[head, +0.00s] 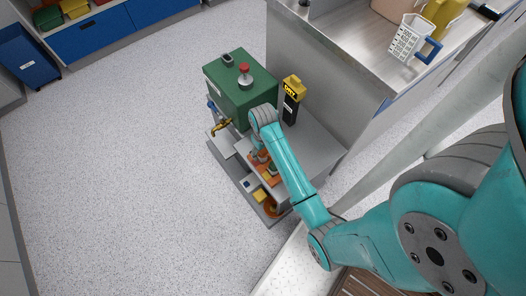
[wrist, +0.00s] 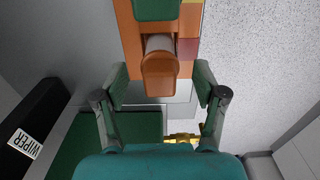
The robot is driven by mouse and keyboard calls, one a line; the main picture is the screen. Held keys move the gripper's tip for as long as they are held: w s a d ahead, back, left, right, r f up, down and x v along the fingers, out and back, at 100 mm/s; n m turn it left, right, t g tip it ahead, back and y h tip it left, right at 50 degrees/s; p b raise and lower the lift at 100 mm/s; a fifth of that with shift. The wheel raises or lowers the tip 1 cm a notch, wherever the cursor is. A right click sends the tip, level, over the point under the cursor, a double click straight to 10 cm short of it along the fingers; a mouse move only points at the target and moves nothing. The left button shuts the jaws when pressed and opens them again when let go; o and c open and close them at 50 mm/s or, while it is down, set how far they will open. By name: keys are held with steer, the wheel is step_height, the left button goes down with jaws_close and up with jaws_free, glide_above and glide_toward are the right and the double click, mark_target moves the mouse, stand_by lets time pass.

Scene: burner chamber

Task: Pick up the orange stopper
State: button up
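The orange stopper (wrist: 159,78) shows in the upper middle of the wrist view, with a rounded orange end toward me and a paler rounded section behind it. It lies over an orange tray or rack (wrist: 128,40). My gripper (wrist: 161,84) is open, one finger on each side of the stopper in the picture, with visible gaps on both sides. I cannot tell the depth between the fingertips and the stopper. In the head view, my arm covers the gripper, and small orange pieces (head: 262,157) show beside it; which one is the stopper is unclear.
A green box (head: 240,88) with a red knob (head: 244,68) stands on the grey bench unit. A brass tap (head: 221,127) is at its left. A black and yellow holder (head: 292,97) stands to the right, near the steel counter (head: 345,45). Open floor lies left.

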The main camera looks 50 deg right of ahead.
steer(key=c, duration=0.8)
steer(key=shift+c, duration=0.2)
